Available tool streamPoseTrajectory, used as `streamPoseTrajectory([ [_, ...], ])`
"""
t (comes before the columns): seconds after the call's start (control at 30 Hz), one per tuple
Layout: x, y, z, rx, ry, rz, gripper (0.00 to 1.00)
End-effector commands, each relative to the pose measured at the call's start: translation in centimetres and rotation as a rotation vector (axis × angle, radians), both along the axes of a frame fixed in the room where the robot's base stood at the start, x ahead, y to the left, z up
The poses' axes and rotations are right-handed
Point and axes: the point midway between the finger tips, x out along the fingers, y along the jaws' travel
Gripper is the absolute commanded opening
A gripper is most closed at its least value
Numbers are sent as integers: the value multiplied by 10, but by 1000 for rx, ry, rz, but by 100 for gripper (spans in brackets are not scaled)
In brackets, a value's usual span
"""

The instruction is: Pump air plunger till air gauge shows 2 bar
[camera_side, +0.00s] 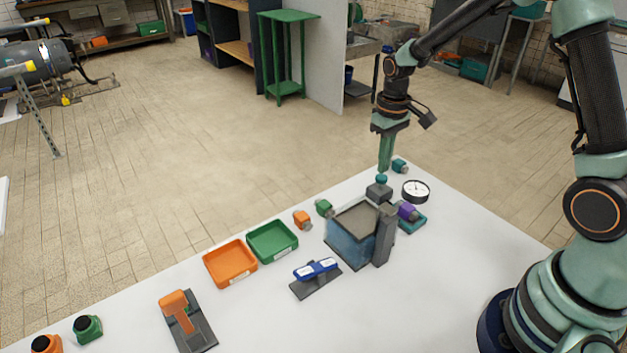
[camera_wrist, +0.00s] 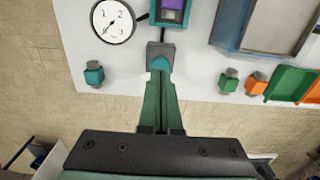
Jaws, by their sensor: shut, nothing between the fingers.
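The air plunger has a teal knob (camera_side: 381,179) on top of a small grey block (camera_side: 379,191) near the table's back edge. The block also shows in the wrist view (camera_wrist: 161,50). The air gauge (camera_side: 415,191) is a round white dial with a dark rim. In the wrist view the gauge (camera_wrist: 113,21) shows the figures 1, 2 and 3, and its needle seems to point to the lower left, below the 1. My gripper (camera_side: 384,170) is shut and empty, pointing down just above the knob. Its fingers (camera_wrist: 160,73) partly hide the knob, so contact is unclear.
A purple connector (camera_side: 407,211) on a teal base and a blue-grey open box (camera_side: 352,236) stand close in front. Teal (camera_side: 399,166), green (camera_side: 324,208) and orange (camera_side: 302,220) fittings line the back edge. Green (camera_side: 272,242) and orange (camera_side: 230,264) trays lie left.

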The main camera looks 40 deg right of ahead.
Motion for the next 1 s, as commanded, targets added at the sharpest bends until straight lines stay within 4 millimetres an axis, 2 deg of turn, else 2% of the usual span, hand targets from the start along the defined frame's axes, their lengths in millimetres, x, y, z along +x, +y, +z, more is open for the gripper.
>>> streamPoseTrajectory([
  [1.0,0,0,-8,0,0,0,0],
])
